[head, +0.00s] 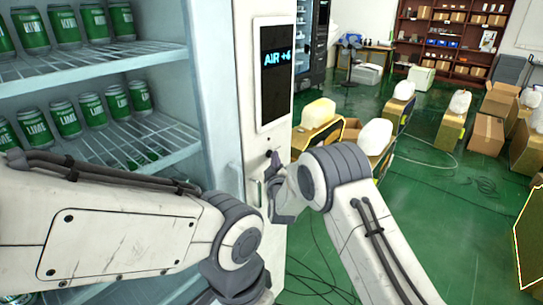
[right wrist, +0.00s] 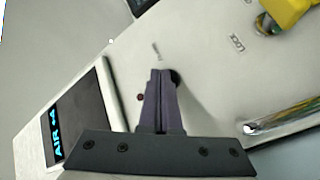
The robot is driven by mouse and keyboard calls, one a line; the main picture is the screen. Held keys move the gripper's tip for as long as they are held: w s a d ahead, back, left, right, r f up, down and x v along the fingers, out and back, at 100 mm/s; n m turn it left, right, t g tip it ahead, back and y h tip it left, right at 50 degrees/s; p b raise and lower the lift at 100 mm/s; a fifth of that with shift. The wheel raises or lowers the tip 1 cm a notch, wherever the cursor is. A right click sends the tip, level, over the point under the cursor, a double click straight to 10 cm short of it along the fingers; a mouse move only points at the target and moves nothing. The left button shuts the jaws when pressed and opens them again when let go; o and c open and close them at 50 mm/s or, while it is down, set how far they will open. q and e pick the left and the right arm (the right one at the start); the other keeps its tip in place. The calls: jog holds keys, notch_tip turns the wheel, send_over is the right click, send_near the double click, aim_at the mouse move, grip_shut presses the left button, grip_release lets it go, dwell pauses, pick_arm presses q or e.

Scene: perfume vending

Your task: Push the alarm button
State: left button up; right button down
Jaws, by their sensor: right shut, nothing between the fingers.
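My right gripper (right wrist: 160,75) is shut and empty, its fingertips pointing at the pale machine front in the right wrist view. In the head view the right gripper (head: 273,160) is at the front panel below the dark display. A small reddish round button (right wrist: 140,97) sits just left of the fingers. A dark round knob (right wrist: 175,77) shows partly behind the fingertips, on their right. I cannot tell which of these is the alarm button, nor whether the fingertips touch the panel. My left arm crosses the lower left of the head view; its gripper is out of view.
The display (head: 275,71) reads "AIR" and also shows in the right wrist view (right wrist: 75,120). Shelves of green cans (head: 64,116) stand at left. A silver bar (right wrist: 290,120) and a yellow object (right wrist: 287,12) are at right in the wrist view. Boxes (head: 486,134) and cables lie on the green floor.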

jog(key=shift+s+d, duration=0.5)
jog(key=shift+d, duration=0.1)
jog(key=shift+d, duration=0.1)
jog(key=s+d, duration=0.1)
jog(key=d, duration=0.1)
jog(key=s+d, duration=0.2)
jog(key=shift+b, duration=0.35)
dwell(0.5)
